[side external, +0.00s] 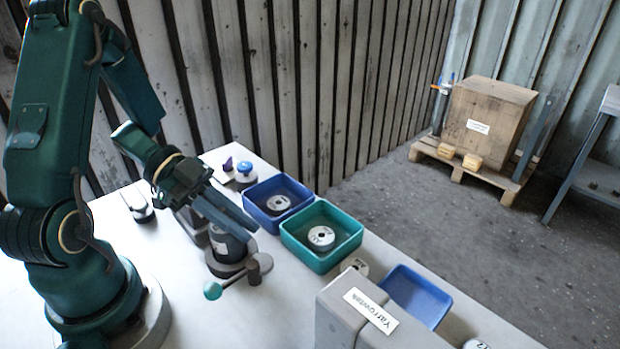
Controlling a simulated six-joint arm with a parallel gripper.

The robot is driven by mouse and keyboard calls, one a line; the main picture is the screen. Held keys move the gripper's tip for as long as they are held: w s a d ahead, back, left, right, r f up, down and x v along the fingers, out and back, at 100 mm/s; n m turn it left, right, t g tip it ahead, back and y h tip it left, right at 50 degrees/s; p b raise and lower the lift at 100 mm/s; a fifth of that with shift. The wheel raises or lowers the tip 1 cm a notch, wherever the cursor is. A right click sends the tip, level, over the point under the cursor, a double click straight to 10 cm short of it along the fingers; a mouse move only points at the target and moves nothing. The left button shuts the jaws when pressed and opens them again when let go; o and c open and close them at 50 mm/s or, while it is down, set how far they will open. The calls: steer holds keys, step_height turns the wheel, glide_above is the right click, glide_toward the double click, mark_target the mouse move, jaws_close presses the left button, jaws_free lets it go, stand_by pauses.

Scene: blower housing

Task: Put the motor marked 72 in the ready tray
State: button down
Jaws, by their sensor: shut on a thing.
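My gripper (240,221) points down to the right, with its jaws shut on a dark cylinder (228,245). The cylinder stands at a round grey fixture (222,267); the jaws hide its top, and no number on it can be read. A white disc top with a mark that looks like 72 (478,344) is cut off by the bottom edge. A dark motor with a marked white top (321,236) sits in a green tray (350,248). Another white-topped one (278,203) sits in a blue tray (300,191). Which tray is the ready tray cannot be told.
A grey block labelled Yarrowtek (340,325) stands in front of an empty-looking blue tray (418,294). A white disc (355,266) lies between the trays. A blue-knobbed item (245,170) stands behind.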

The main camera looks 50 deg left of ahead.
step_height(320, 180, up, 9)
steer(key=w+a+n+t+y, duration=0.1)
steer(key=w+n+t, duration=0.1)
steer(key=w, duration=0.6)
steer(key=w+d+r, duration=0.2)
steer(key=w+d, duration=0.5)
steer(key=shift+s+d+f+m+g+h, duration=0.15)
steer(key=shift+s+d+f+m+g, duration=0.2)
steer(key=shift+d+f, duration=2.3)
steer(key=shift+s+d+f+m+g+h, duration=0.25)
steer(key=shift+d+f, duration=0.95)
steer(key=shift+d, duration=2.85)
steer(key=shift+s+d+f+m+g+h, duration=0.1)
steer(key=shift+s+d+f+m+g, duration=0.3)
steer(key=shift+d+f, duration=2.25)
steer(key=shift+d+r, duration=0.6)
steer(key=shift+d, duration=0.1)
